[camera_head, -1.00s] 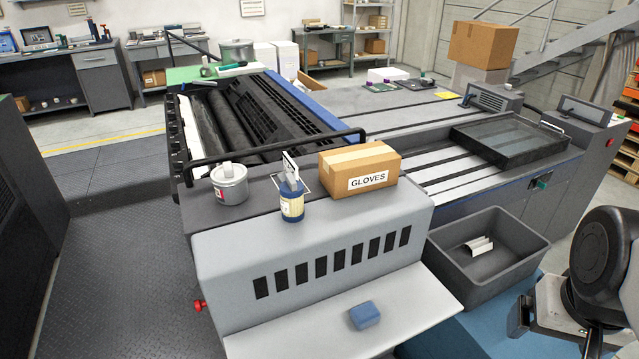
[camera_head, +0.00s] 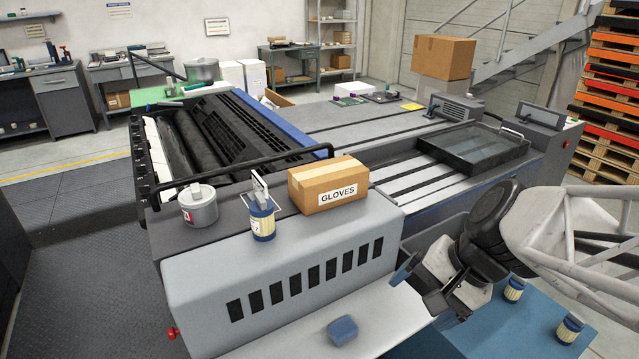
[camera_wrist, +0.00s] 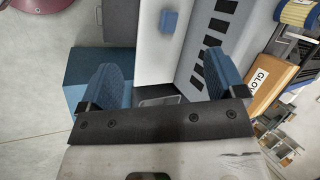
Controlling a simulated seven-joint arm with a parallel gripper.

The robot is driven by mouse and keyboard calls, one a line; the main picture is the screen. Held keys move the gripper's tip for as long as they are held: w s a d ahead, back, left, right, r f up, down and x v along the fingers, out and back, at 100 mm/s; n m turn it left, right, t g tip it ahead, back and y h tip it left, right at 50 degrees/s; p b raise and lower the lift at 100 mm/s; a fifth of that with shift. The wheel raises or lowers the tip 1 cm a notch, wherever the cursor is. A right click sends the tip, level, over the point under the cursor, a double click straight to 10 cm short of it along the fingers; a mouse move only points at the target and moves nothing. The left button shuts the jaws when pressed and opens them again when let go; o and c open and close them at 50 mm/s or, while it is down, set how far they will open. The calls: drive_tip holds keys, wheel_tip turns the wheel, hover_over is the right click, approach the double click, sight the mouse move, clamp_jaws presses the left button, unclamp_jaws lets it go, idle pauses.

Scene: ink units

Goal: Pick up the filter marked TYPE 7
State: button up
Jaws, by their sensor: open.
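A cream and blue filter (camera_head: 262,222) stands upright on the grey machine top, in front of a small card; a ribbed filter at the wrist view's upper right edge (camera_wrist: 297,13) looks like the same one. Two similar filters stand on a blue surface at the lower right: one farther back (camera_head: 514,290) and one nearer (camera_head: 570,328). I cannot read a type marking on any of them. My gripper (camera_head: 416,288) is open and empty, its blue fingers apart, above the machine's right front end and left of those two filters. It also shows in the wrist view (camera_wrist: 160,68).
A GLOVES box (camera_head: 330,185) stands right of the machine-top filter, and a grey tin (camera_head: 199,208) left of it. A blue block (camera_head: 342,330) lies on the pale front shelf (camera_head: 290,343). A dark bin (camera_head: 432,228) is mostly hidden behind my arm. A black bar (camera_head: 240,160) crosses behind.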

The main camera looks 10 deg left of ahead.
drive_tip(key=w+a+f+m+y, duration=0.1)
drive_tip(key=w+a+m+y, duration=0.3)
drive_tip(key=a, duration=0.5)
drive_tip(key=w+a+m+y, duration=0.3)
drive_tip(key=w+a, duration=0.2)
drive_tip(key=a, duration=0.3)
drive_tip(key=m+t+y, duration=0.3)
drive_tip(key=m+y, duration=0.1)
drive_tip(key=m, duration=0.5)
approach(271, 218)
drive_tip(key=a, duration=0.3)
drive_tip(key=shift+s+a+f, duration=0.2)
drive_tip(key=shift+a, duration=0.2)
drive_tip(key=shift+w+a+f+m+t+y, duration=0.35)
drive_tip(key=shift+w+a+m+t, duration=0.1)
drive_tip(key=shift+w+t, duration=0.1)
drive_tip(key=shift+a, duration=0.15)
drive_tip(key=shift+x, duration=1.1)
drive_tip(key=shift+x, duration=2.6)
